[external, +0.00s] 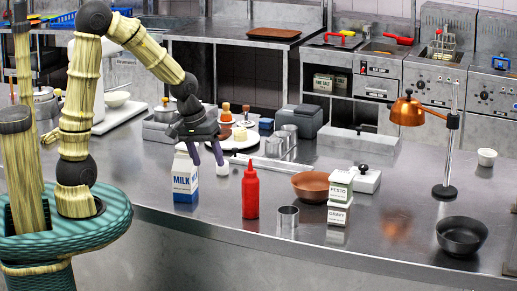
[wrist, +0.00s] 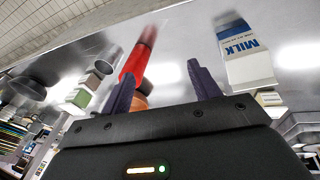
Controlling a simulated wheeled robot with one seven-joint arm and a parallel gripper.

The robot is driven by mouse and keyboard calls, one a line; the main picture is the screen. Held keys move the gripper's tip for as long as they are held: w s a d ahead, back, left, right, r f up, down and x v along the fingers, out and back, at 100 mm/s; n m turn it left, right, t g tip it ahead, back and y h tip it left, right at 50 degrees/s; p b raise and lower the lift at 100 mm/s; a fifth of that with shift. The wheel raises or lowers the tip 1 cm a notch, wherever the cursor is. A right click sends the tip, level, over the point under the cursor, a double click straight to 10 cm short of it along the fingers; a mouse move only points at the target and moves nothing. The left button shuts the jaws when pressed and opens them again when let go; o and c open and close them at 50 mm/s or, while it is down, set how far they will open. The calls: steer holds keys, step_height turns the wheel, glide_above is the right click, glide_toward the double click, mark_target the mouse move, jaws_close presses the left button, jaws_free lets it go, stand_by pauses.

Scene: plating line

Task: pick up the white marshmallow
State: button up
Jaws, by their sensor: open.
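A small white piece (external: 223,168), which looks like the marshmallow, shows on the steel counter just right of the milk carton (external: 186,175). It is too small to be certain, and I cannot make it out in the wrist view. My gripper (external: 206,156) hangs fingers down above the counter, beside the carton's top and close to the white piece in the picture. The fingers are spread with nothing between them. In the wrist view the two dark fingers of my gripper (wrist: 163,82) stand apart, with the milk carton (wrist: 245,50) to their right.
A red squeeze bottle (external: 250,191) stands right of the carton, with a metal cup (external: 288,222) and a brown bowl (external: 311,187) beyond it. Stacked pesto and gravy boxes (external: 339,200) stand farther right. A white plate with food (external: 240,140) lies behind. The front counter is mostly clear.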

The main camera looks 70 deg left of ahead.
steer(key=w+a+f+n+t+h+p, duration=0.3)
steer(key=w+a+n, duration=0.5)
steer(key=n, duration=0.7)
steer(key=s+a+r+n+t+y+p, duration=0.1)
steer(key=a+r+n+t+y+p, duration=0.25)
steer(key=a+n, duration=0.5)
steer(key=s+a+r+n+t+y, duration=0.15)
steer(key=a+r+n+t, duration=0.25)
steer(key=a+r+n, duration=0.45)
step_height(320, 180, down, 13)
steer(key=m, duration=0.1)
steer(key=shift+w+a+f+m+y, duration=0.2)
steer(key=shift+a+m+y, duration=0.1)
steer(key=shift+m, duration=0.1)
